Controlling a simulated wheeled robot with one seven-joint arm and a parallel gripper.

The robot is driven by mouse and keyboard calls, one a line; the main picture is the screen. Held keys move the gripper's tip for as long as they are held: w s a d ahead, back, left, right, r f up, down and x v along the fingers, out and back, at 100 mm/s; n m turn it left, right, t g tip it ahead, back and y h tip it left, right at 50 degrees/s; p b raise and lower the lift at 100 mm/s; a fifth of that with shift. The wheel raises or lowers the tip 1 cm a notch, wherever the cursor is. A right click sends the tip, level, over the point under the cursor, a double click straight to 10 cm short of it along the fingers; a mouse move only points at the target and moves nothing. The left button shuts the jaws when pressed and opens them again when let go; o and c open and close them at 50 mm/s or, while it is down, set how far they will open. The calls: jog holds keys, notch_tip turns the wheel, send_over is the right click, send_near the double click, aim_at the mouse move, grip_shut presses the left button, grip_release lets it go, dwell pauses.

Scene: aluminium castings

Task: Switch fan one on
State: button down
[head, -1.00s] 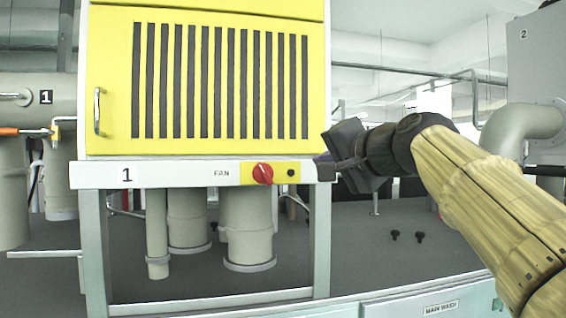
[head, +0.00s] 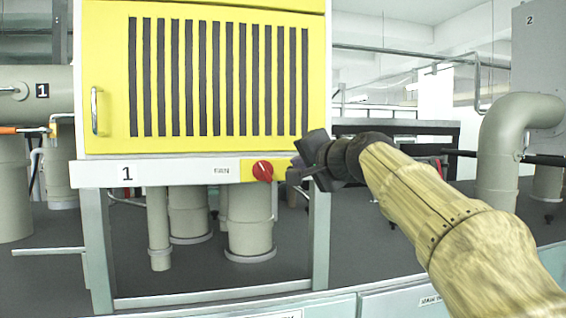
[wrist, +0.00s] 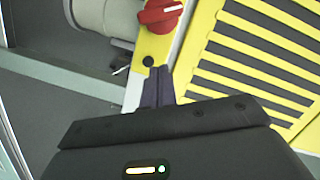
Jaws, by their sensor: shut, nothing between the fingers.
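The red rotary knob (head: 263,171) for the fan sits on a yellow plate (head: 248,171) at the right end of the white panel (head: 150,174) labelled 1. In the wrist view the knob (wrist: 160,14) shows at the top, with a white mark on it. My gripper (head: 292,175) is just right of the knob in the head view, apart from it. In the wrist view its dark fingers (wrist: 157,88) are together and empty, pointing at the yellow plate below the knob, near a small black button (wrist: 148,61).
A yellow slatted cabinet (head: 110,80) with a handle (head: 95,111) stands above the panel. Grey pipes (head: 250,222) hang below it. A grey pipe elbow (head: 497,150) and a grey box labelled 2 (head: 540,60) stand at the right.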

aim_at(273, 173)
jog(key=a, duration=0.1)
jog(key=a+f, duration=0.1)
jog(key=a+f+p, duration=0.1)
jog(key=a, duration=0.1)
jog(key=shift+f, duration=0.1)
jog(key=shift+w, duration=0.15)
jog(key=shift+d, duration=0.1)
jog(key=shift+w+d+f+b, duration=0.15)
jog(key=shift+w+b, duration=0.05)
jog(key=shift+b, duration=0.15)
jog(key=shift+m, duration=0.3)
